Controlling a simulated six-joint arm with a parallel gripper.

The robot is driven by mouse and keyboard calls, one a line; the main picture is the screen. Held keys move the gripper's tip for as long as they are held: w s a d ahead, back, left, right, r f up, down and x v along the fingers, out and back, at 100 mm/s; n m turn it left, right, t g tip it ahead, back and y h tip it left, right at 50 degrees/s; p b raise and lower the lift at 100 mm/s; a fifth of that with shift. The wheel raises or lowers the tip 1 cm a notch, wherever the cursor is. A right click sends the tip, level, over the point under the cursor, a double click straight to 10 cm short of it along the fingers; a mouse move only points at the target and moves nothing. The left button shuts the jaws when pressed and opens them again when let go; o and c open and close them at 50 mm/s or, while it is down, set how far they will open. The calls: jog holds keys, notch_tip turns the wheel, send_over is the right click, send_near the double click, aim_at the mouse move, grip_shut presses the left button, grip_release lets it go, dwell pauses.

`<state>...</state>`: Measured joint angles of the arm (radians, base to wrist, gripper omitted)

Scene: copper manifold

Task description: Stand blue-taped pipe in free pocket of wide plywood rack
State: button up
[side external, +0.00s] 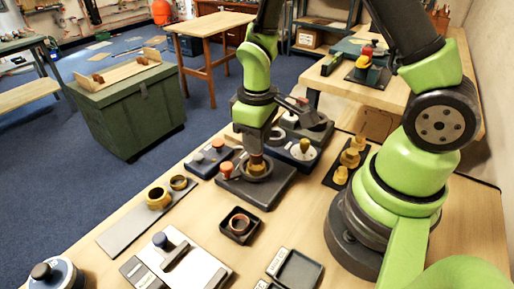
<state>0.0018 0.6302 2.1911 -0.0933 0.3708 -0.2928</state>
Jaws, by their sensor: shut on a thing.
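My gripper (257,155) points straight down at the middle of the bench. It is shut on a small brass-coloured piece (256,168), seated at or just above a round ring on a dark square block (262,189). The fingers hide most of the piece, and I cannot tell whether it touches the block. I cannot make out any blue tape on it. No pipe with blue tape and no wide plywood rack can be made out on the bench. A light wooden tray (122,71) with brownish pieces lies far off on a green chest.
Left of the block are a blue-grey fixture with knobs (208,158) and a grey plate (130,226) with brass rings. In front stands a small dark tray (240,226) holding a copper ring. A dark strip with brass fittings (347,162) is to the right. Bare wood lies between.

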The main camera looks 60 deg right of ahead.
notch_tip(320, 180, up, 5)
jog(key=shift+w+r, duration=0.1)
jog(key=shift+r, duration=0.1)
jog(key=shift+w+d+r, duration=0.15)
jog(key=shift+w+r, duration=0.05)
jog(key=shift+r, duration=0.1)
jog(key=w+d+f, duration=0.2)
jog(key=w+d, duration=0.9)
notch_tip(320, 180, down, 9)
jog(key=shift+s+f, duration=0.1)
jog(key=o, duration=0.9)
jog(key=shift+f, duration=0.1)
